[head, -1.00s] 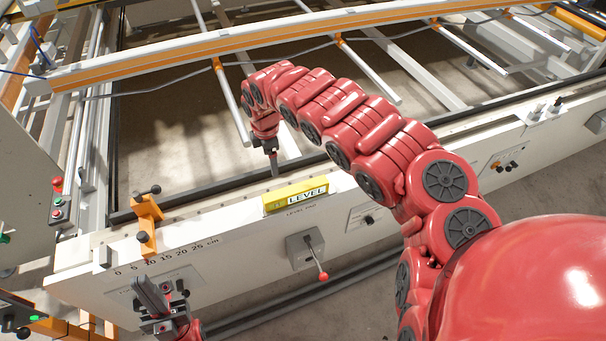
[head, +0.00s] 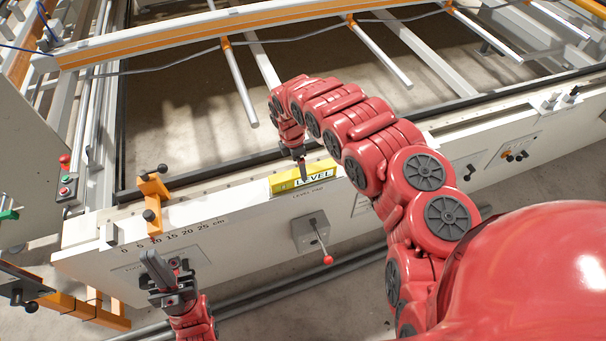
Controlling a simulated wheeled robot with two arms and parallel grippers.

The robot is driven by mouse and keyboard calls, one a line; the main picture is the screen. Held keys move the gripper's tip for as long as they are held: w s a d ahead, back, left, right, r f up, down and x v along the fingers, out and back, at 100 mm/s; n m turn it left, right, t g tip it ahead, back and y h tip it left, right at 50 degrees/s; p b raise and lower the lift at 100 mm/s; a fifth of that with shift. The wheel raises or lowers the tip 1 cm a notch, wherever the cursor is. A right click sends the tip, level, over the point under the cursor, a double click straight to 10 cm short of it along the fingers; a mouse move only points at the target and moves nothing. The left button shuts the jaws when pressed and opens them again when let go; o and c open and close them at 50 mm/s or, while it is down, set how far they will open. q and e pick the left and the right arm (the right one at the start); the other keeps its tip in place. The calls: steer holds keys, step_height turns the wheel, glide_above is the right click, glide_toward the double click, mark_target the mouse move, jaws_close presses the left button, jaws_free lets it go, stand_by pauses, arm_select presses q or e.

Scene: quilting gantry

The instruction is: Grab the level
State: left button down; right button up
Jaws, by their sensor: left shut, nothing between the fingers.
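The level (head: 284,185), a yellow bar with a white "LEVEL" label, lies on the pale front beam above the words "LEVEL PAD". My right gripper (head: 303,176) points down at the level, and its dark fingertips overlap the middle of the level in the picture. I cannot tell whether they touch it or whether the fingers are open. My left gripper (head: 152,264) is shut and empty in front of the beam at lower left, well apart from the level.
An orange clamp (head: 153,190) stands on the beam by the printed cm scale. A lever with a red knob (head: 328,260) sticks out below the level. A red and green button box (head: 67,187) is at left. An orange-edged rail crosses the back.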

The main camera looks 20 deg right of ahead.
steer(key=shift+d+f+p, duration=0.2)
steer(key=shift+f+p, duration=0.3)
steer(key=shift+f, duration=0.3)
steer(key=shift+d+f+p, duration=0.2)
steer(key=shift+d+f, duration=0.05)
steer(key=shift+f, duration=0.7)
steer(key=shift+d+f+p, duration=0.15)
steer(key=shift+d+f, duration=0.05)
steer(key=shift+f, duration=0.75)
steer(key=shift+w, duration=0.1)
jaws_close()
